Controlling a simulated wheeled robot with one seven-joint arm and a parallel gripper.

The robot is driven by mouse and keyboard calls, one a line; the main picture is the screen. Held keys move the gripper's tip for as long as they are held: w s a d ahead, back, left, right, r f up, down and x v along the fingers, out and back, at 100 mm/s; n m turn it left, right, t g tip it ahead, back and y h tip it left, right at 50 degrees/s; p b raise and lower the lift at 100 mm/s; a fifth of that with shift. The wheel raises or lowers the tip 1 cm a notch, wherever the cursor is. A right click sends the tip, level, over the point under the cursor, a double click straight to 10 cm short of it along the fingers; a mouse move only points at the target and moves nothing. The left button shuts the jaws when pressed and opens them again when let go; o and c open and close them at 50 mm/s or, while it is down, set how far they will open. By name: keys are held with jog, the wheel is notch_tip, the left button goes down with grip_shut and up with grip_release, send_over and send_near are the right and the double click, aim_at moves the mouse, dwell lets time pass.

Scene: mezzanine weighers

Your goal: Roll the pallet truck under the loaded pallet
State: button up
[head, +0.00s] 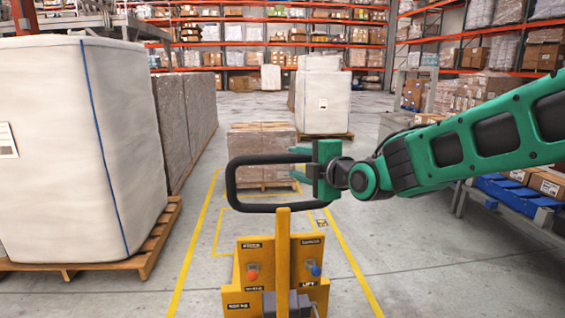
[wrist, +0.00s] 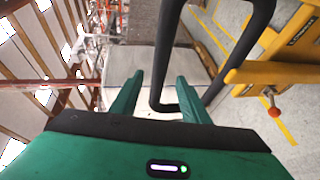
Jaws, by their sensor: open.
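The yellow pallet truck (head: 305,270) stands at the bottom centre of the head view, with a red and a blue knob on its panel. Its black loop handle (head: 231,185) rises above it; the handle also shows in the wrist view (wrist: 169,50). My green gripper (head: 298,165) is open at the right side of the loop, fingers pointing left. In the wrist view part of the loop lies between the fingertips (wrist: 158,90); I cannot tell if they touch it. The loaded pallet (head: 262,187) carries wrapped brown boxes (head: 262,143) straight ahead, beyond the handle. The truck's forks are hidden.
Yellow floor lines (head: 192,255) border a lane from the truck to the loaded pallet. A tall white wrapped load (head: 100,150) stands on a wooden pallet (head: 145,255) at left. Another white load (head: 325,100) stands farther back. A blue-topped bench (head: 515,193) is at right.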

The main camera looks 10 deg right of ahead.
aim_at(286, 160)
jog(key=x, duration=0.8)
jog(key=shift+f, duration=0.1)
grip_shut()
